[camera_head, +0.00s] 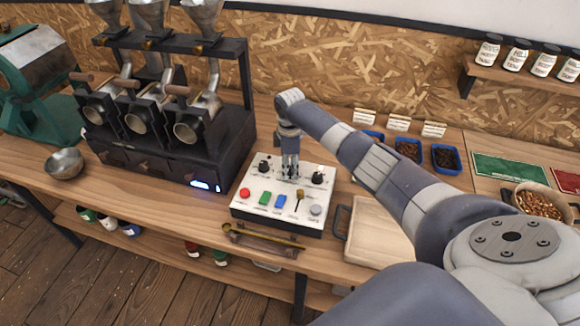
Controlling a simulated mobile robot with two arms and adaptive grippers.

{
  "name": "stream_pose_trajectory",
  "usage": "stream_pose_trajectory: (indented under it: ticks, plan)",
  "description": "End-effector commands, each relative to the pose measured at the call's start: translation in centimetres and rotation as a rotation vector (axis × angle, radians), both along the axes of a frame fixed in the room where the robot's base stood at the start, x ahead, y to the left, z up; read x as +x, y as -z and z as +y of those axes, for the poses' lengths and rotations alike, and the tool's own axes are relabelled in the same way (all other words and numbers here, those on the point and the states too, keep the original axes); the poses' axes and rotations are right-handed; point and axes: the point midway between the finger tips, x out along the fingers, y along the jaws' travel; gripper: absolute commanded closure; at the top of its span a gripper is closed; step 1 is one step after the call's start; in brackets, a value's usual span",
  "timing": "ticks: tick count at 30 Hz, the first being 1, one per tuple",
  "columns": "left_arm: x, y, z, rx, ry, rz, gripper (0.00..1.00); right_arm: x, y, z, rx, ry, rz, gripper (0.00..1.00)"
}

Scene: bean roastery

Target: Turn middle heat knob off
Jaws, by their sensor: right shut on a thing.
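A white control box (254,206) stands on the wooden counter. It has a black knob at the left (264,166) and a black knob at the right (318,177), with red, green, blue and grey buttons and a small slider along its front. My right gripper (290,176) points down onto the box between these two knobs and is shut on the middle heat knob, which its fingers hide. The knob's setting cannot be seen. My left gripper is not in view.
A black three-drum roaster (230,140) stands left of the box. A wooden board (372,236) lies to the right, with blue trays of beans (446,158) behind.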

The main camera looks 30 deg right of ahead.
Motion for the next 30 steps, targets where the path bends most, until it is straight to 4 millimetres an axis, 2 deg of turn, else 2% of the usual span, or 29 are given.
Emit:
stream_pose_trajectory:
  ticks: [6, 15, 30]
  plan:
    - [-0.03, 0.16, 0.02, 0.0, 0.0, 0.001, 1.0, 0.03, 0.01, 0.01, 0.0, -0.193, -0.001, 0.96]
    - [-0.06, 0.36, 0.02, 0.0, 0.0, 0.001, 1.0, 0.04, -0.03, 0.0, 0.001, -0.391, -0.002, 0.96]
    - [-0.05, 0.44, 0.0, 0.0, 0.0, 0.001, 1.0, 0.05, -0.09, -0.01, 0.001, -0.5, -0.001, 0.96]
